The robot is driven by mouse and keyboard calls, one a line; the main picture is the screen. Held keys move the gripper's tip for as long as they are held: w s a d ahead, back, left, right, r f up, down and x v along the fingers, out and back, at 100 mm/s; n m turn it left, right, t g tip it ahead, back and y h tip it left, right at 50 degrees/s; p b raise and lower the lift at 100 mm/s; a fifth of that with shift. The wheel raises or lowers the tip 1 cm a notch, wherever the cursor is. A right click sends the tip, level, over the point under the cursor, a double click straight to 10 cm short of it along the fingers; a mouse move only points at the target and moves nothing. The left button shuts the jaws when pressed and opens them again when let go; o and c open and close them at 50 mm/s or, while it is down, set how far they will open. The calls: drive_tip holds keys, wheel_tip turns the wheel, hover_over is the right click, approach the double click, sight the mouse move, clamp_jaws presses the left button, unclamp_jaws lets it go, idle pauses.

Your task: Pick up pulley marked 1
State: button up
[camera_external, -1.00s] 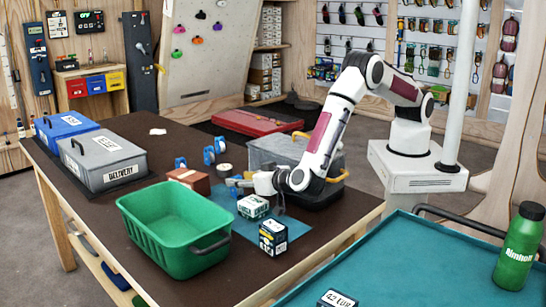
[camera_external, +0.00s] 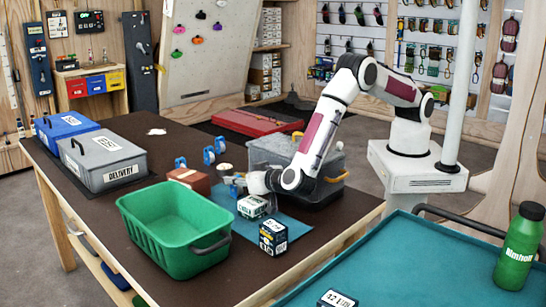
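Blue pulley-like pieces stand on the dark table: one at the left (camera_external: 180,162), one in the middle (camera_external: 209,155) and one behind it (camera_external: 220,144). No number can be read on any of them. My gripper (camera_external: 236,184) is low over the table, to the right of the brown box and just behind a white-and-green box. A small blue patch shows at its fingertips; I cannot tell whether it is a pulley or the mat. The fingers are too small and partly hidden to tell whether they are open or shut.
A green crate (camera_external: 146,238) stands in front, a brown box (camera_external: 188,179) behind it. A grey bin (camera_external: 265,150) is behind my arm. Lidded boxes (camera_external: 103,160) stand left.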

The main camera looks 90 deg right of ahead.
clamp_jaws()
drive_tip(key=shift+r, duration=5)
